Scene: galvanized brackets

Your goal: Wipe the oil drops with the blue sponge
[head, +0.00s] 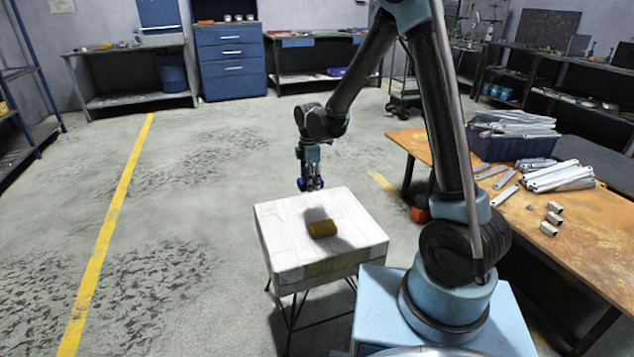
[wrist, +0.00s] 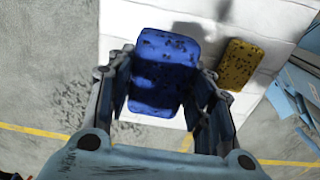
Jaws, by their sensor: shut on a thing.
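The blue sponge (wrist: 166,62), dark-speckled, sits between the two fingers of my gripper (wrist: 160,95) in the wrist view. My gripper is shut on it. In the head view my gripper (head: 311,186) hangs at the far edge of the small white-topped table (head: 283,226); only a little blue shows at the fingers. I cannot tell whether the sponge touches the top. A yellow sponge (head: 323,229) lies flat on the white top, and it also shows right of the blue sponge in the wrist view (wrist: 238,63). I cannot make out any oil drops.
A wooden workbench (head: 583,233) on the right holds metal brackets (head: 560,177) and a dark crate (head: 500,148) of more brackets. A grey bench (head: 135,100) and blue drawers (head: 231,60) stand at the back. The floor on the left is open, with a yellow line (head: 110,222).

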